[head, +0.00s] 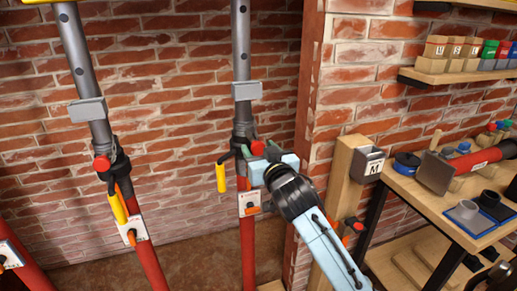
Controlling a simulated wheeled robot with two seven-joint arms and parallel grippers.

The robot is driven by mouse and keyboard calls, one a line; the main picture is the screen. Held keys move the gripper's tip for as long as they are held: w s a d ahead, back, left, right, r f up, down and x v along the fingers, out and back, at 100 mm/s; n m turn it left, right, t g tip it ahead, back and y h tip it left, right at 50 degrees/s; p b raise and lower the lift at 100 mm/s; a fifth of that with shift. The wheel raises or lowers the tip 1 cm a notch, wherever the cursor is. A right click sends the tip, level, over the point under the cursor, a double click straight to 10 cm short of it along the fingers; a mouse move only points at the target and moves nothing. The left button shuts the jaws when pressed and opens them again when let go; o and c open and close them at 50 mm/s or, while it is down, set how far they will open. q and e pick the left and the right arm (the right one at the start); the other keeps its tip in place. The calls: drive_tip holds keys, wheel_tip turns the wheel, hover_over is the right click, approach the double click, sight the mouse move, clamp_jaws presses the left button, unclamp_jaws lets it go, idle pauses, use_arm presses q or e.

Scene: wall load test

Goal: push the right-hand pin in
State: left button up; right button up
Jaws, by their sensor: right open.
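The right-hand prop stands upright, with a grey upper tube (241,45) and a red lower tube (247,255). Its red-headed pin (258,147) shows at the collar, partly behind my right gripper (262,160). My right gripper is open and comes in from the lower right, close to the pin head. I cannot tell whether it touches the pin. How deep the pin sits is hidden. The left prop's red pin head (102,163) shows at its collar. My left gripper is not in view.
Yellow handles hang at the right collar (221,178) and left collar (117,208). A brick pillar (325,80) and a wooden post (350,185) with a grey box (367,163) stand right of my arm. A workbench (420,198) with tools is at the right.

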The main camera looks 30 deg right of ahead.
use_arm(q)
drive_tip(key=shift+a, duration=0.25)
use_arm(e)
drive_tip(key=shift+w+d, duration=0.15)
drive_tip(key=shift+w, duration=0.55)
